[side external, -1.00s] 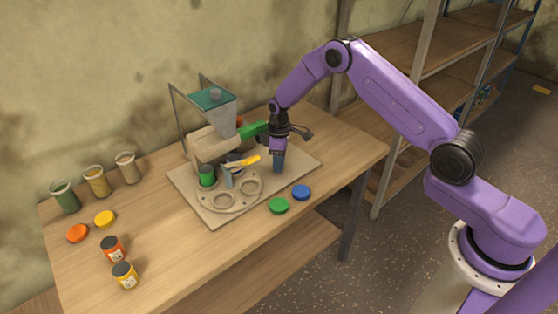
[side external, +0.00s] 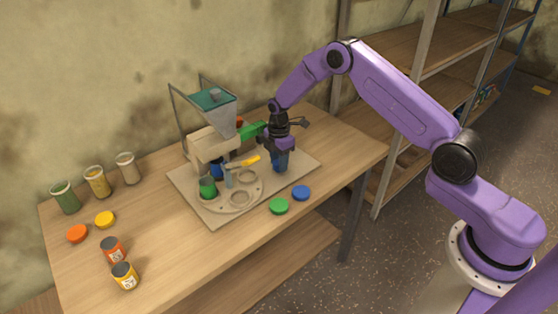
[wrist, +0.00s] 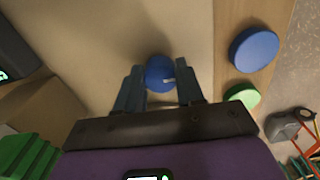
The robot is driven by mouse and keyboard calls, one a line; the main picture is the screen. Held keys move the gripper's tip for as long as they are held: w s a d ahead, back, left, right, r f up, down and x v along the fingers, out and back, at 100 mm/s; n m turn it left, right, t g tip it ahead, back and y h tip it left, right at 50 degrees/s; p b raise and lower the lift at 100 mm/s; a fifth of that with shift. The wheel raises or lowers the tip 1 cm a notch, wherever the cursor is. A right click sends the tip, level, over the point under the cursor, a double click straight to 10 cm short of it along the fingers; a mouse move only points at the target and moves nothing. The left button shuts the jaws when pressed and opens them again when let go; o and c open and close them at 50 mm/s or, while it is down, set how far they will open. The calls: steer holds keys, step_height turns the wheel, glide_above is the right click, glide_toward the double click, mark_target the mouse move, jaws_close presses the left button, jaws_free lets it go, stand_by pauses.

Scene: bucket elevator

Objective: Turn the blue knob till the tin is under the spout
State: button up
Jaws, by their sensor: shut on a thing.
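The blue knob (wrist: 160,73) is between my two fingers in the wrist view. In the side external view my gripper (side external: 281,165) points down at the right of the machine's board, shut on the knob, which the fingers mostly cover. A round carousel (side external: 222,205) with ring-shaped seats lies on the board. A green tin (side external: 207,187) stands at its left, and a blue one (side external: 217,169) stands behind, partly hidden by a post. The beige machine body (side external: 212,143) under the hopper overhangs the back of the carousel. The spout itself is not clearly visible.
A yellow lever (side external: 245,162) and a green part (side external: 252,131) stick out near my gripper. Green (side external: 279,206) and blue (side external: 301,192) lids lie in front of the board. Jars, lids and two labelled tins (side external: 125,275) stand at the left.

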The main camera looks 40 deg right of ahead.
steer(key=shift+n, duration=0.3)
steer(key=shift+r, duration=0.1)
steer(key=o, duration=1)
steer(key=shift+o, duration=0.2)
step_height(320, 180, up, 17)
steer(key=shift+r, duration=0.2)
steer(key=shift+a, duration=0.1)
